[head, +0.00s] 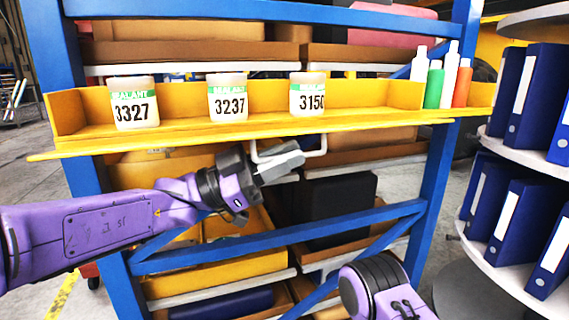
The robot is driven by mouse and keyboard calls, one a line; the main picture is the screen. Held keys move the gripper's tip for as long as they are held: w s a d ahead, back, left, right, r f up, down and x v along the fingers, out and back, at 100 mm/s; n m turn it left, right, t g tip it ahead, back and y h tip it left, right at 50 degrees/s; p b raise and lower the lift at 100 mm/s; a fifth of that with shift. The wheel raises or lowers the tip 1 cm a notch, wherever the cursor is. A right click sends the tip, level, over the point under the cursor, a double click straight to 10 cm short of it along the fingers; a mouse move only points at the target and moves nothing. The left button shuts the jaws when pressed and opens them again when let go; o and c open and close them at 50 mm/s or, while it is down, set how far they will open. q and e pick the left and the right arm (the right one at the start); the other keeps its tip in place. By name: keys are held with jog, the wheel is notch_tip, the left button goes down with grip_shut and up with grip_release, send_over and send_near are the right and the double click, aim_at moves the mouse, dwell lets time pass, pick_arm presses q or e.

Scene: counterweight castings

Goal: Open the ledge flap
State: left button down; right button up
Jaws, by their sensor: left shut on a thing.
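The yellow ledge (180,101) runs across the front of the blue rack. Its long yellow flap (240,135) lies along the front edge and juts forward, roughly flat, with its left end past the ledge's side. A white bar handle (323,143) hangs below the flap near its middle. My left gripper (288,158) reaches up from the left below the flap, its grey fingers shut on the handle. The fingers hide part of the handle. Part of my right arm shows at the bottom right; its gripper is out of frame.
Three labelled sealant jars, 3327 (134,103), 3237 (228,97) and one partly readable (308,94), stand on the ledge. Several bottles (434,83) stand at its right end. Blue rack braces (280,236) cross below. Round shelves with blue binders (505,210) stand at right.

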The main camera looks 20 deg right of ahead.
pick_arm(q)
jog(key=shift+r, duration=0.1)
dwell(0.3)
jog(key=c, duration=1.5)
grip_release()
jog(key=shift+b+v, duration=1.05)
jog(key=shift+v, duration=4.35)
